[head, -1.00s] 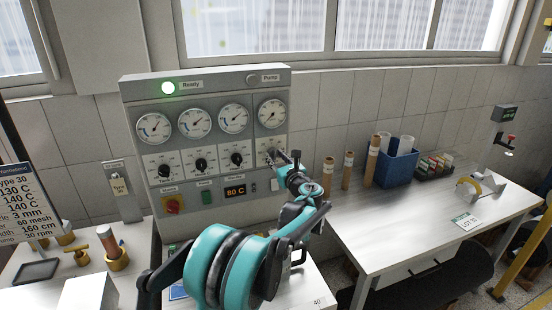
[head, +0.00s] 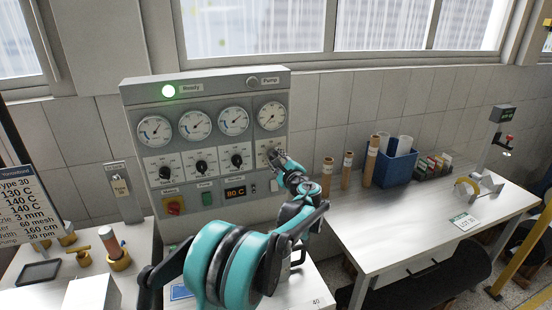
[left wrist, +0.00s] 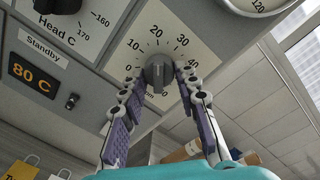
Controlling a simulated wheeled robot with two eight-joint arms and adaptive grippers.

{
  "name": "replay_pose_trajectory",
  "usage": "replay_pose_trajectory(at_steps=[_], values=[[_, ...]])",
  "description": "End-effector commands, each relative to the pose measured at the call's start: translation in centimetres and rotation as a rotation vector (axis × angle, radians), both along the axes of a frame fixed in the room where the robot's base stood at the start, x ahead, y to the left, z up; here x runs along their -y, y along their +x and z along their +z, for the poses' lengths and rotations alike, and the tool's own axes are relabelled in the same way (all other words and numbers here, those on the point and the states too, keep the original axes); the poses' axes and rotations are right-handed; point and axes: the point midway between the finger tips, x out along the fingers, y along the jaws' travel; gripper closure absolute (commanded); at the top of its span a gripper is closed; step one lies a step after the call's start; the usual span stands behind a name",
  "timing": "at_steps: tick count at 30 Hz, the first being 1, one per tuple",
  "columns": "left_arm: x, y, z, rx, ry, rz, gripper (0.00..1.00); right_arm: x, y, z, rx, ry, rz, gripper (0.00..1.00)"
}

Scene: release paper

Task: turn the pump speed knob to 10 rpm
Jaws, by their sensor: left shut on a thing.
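The pump speed knob (left wrist: 158,70) is a grey round knob on a white dial plate (left wrist: 187,68) marked 10, 20, 30, 40 and so on. It is the rightmost of the knobs on the grey control panel (head: 146,200). My left gripper (left wrist: 158,76) is shut on the knob, one purple-padded finger on each side of it. In the head view my left gripper (head: 274,158) reaches the panel and covers most of the knob. I cannot clearly read which mark the knob points to. My right gripper is not in view.
Black knobs, including Head C (left wrist: 58,5), sit left of the pump knob. A display (head: 235,191) reads 80 C. The Ready lamp (head: 168,91) glows green; the Pump lamp (head: 252,81) looks unlit. A blue bin (head: 398,168) and brown rolls stand to the right.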

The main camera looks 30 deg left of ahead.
Motion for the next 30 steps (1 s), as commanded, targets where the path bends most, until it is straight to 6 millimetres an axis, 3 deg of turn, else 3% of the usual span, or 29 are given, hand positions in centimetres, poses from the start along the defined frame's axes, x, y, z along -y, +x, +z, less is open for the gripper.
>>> replay_pose_trajectory(at_steps=[18,30], values=[[0.0,-0.04,0.2,0.435,-0.373,-0.001,0.98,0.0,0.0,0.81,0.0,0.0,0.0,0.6],[-0.03,-0.09,0.23,0.623,-0.533,0.001,0.98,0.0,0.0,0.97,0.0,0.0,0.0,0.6]])
